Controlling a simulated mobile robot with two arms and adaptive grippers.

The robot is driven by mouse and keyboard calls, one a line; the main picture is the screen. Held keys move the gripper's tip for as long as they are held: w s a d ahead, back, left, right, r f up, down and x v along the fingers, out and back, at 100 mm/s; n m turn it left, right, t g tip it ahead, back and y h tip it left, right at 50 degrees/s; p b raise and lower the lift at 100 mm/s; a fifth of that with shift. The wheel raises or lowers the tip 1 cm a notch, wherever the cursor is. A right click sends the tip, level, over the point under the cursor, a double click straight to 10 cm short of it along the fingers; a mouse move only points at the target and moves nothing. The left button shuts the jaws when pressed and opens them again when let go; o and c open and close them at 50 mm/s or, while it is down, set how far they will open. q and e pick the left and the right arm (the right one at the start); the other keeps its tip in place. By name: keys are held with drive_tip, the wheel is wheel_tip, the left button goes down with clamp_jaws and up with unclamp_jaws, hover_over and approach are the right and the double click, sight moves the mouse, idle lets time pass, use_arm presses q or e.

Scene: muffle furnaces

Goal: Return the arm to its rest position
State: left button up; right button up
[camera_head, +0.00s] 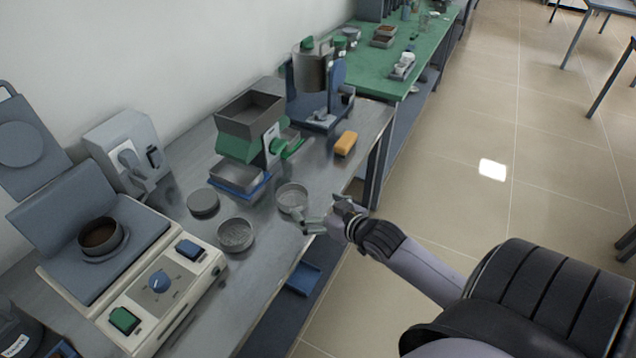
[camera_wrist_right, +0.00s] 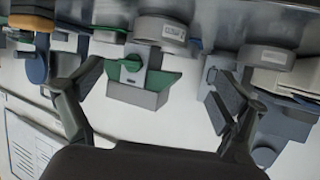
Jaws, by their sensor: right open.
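My right gripper (camera_head: 322,217) is at the front edge of the grey metal bench, beside a round grey sieve-like dish (camera_head: 291,197). It is open, and I see nothing held in it. In the right wrist view the two fingers of my right gripper (camera_wrist_right: 158,95) are spread wide, with the green and grey hopper device (camera_wrist_right: 146,84) showing in the gap beyond them. My right arm (camera_head: 420,272) reaches in from the lower right. My left gripper is in neither view.
A second dish (camera_head: 236,235) and a dark round disc (camera_head: 203,202) lie nearby. The hopper device (camera_head: 252,117), an orange block (camera_head: 346,143) and a machine with a brown-filled bowl (camera_head: 101,237) stand on the bench (camera_head: 262,252).

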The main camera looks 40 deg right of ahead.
idle(0.3)
drive_tip(key=s+a+f+n+g, duration=0.1)
drive_tip(key=s+a+f+g, duration=0.3)
drive_tip(key=s+a, duration=0.65)
drive_tip(key=s+a+f+n+g, duration=0.1)
drive_tip(key=s+a+g, duration=0.55)
drive_tip(key=s, duration=0.65)
wheel_tip(320, 180, down, 25)
drive_tip(key=s, duration=0.1)
drive_tip(key=s+d+f+g, duration=0.2)
drive_tip(key=s+d+f, duration=0.1)
drive_tip(key=s+f, duration=1.4)
drive_tip(key=shift+n, duration=0.4)
